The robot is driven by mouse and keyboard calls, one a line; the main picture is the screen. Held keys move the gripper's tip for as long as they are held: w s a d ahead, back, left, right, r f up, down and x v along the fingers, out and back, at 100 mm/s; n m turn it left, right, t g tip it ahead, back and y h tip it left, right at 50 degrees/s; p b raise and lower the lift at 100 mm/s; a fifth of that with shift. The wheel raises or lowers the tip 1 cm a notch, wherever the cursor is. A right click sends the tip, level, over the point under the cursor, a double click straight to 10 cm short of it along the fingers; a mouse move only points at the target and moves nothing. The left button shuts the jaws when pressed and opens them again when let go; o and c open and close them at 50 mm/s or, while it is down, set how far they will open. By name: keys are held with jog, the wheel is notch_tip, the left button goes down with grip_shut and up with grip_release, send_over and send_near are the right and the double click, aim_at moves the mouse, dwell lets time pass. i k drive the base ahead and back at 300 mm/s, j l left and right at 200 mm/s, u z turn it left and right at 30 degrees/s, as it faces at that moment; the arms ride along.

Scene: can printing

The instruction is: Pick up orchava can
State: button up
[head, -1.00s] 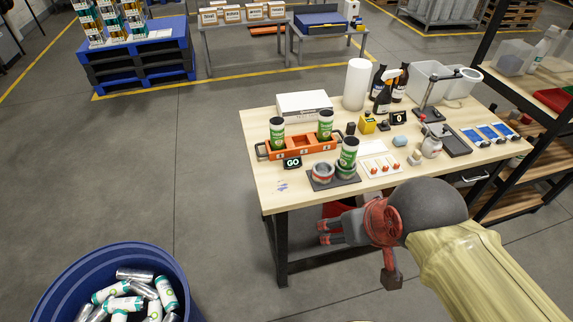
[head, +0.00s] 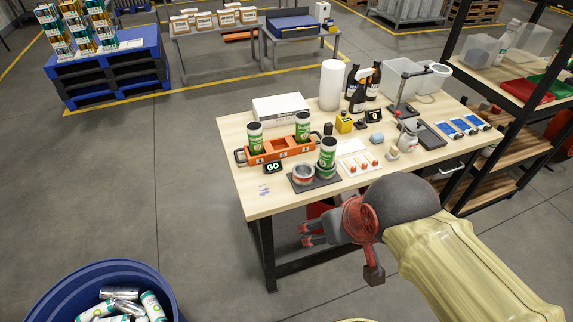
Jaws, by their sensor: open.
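Several green-and-white cans stand on the wooden table: one at the left end of the orange carrier (head: 273,158), one at its right end, and one upright in a round fixture on the dark pad (head: 316,185). Their labels are too small to read, so I cannot tell which is the orchava can. The can on the left (head: 255,137), the can on the right (head: 302,127) and the front can (head: 327,153) look alike. My gripper (head: 303,234) is open and empty, pointing left, low in front of the table's front edge, apart from all cans.
A blue bin (head: 72,283) with loose cans stands at the lower left. A shelf (head: 505,95) stands at the right. The floor left of the table is clear.

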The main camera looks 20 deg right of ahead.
aim_at(327, 154)
jog(key=i+j, duration=0.1)
jog(key=j, duration=0.25)
jog(key=i+j, duration=0.1)
jog(key=j, duration=0.2)
jog(key=i+j+z, duration=0.1)
jog(key=j, duration=0.25)
jog(key=z, duration=2.05)
